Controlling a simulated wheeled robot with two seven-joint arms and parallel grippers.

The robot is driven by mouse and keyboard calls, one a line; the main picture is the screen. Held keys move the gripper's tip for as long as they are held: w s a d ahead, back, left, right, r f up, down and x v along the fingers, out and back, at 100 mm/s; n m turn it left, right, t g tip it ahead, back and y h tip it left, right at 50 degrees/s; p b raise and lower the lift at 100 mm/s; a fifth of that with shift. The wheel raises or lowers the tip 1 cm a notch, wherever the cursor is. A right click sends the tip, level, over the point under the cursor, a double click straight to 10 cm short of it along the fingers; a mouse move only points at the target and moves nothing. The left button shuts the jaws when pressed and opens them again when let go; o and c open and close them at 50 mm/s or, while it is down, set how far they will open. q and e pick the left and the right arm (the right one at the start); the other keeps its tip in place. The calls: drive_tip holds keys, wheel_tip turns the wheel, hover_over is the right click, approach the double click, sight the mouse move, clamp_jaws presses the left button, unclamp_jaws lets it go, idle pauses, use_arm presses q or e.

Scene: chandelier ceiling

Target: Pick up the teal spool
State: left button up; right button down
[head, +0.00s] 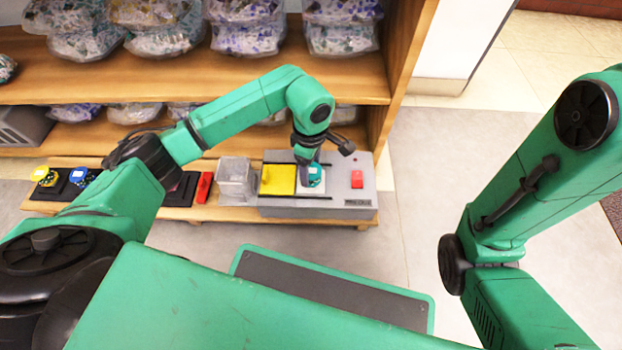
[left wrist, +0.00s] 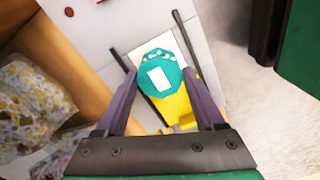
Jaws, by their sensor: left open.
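The teal spool (head: 316,178) sits on a pale pad of the grey machine (head: 345,195), beside a yellow plate (head: 278,180). In the left wrist view the spool (left wrist: 147,83) is a teal, many-sided disc with a white square on its face. My left gripper (head: 308,166) points down over the spool and partly covers it in the head view. In the left wrist view the open fingers (left wrist: 161,74) lie on either side of the spool in the picture; whether they touch it I cannot tell. My right gripper is out of view.
Two dark bars (left wrist: 187,42) flank the pad. A red button (head: 356,179) is on the machine's right. A clear box (head: 236,180), a red item (head: 204,187) and yellow (head: 45,177) and blue (head: 82,178) spools stand left. Shelves of bagged goods (head: 245,28) rise behind.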

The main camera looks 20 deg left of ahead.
use_arm(q)
wheel_tip(320, 180, down, 3)
drive_tip(key=shift+r+b, duration=0.1)
drive_tip(key=shift+b, duration=0.25)
drive_tip(key=shift+r, duration=0.1)
drive_tip(key=c, duration=1)
